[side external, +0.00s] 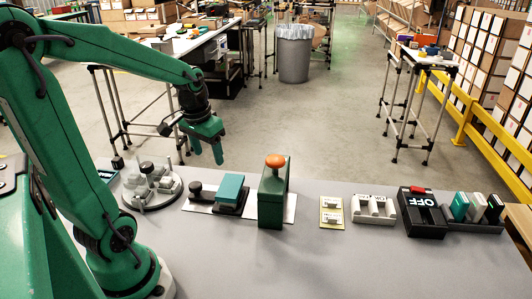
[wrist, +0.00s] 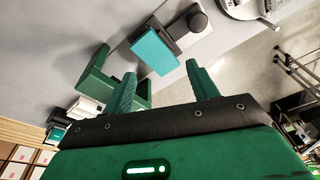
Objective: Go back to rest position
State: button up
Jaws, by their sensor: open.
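My gripper (side external: 206,150) hangs at the end of the green arm, above the far edge of the table and behind the teal-topped block (side external: 230,188). In the wrist view my gripper (wrist: 160,85) shows two green fingers set apart, with nothing held between them. The teal-topped block (wrist: 154,53) shows beyond the fingers in that view. A green upright box with an orange knob (side external: 274,190) stands to the right of my gripper in the side view.
A round tray of grey pieces (side external: 150,205) sits at the left. A yellow plate (side external: 333,212), a white switch block (side external: 373,210), a black OFF box (side external: 422,212) and a rack of coloured blocks (side external: 475,212) stand at the right. The table's front middle (side external: 330,265) is clear.

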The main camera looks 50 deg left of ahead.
jog(key=s+d+r+m+t, duration=0.2)
jog(key=d+r, duration=0.1)
jog(key=d, duration=0.4)
jog(key=s+d+r+m+t+h, duration=0.1)
jog(key=s+d+r, duration=0.2)
jog(key=d, duration=0.4)
jog(key=shift+r+m+t, duration=0.25)
jog(key=shift+m+t, duration=0.15)
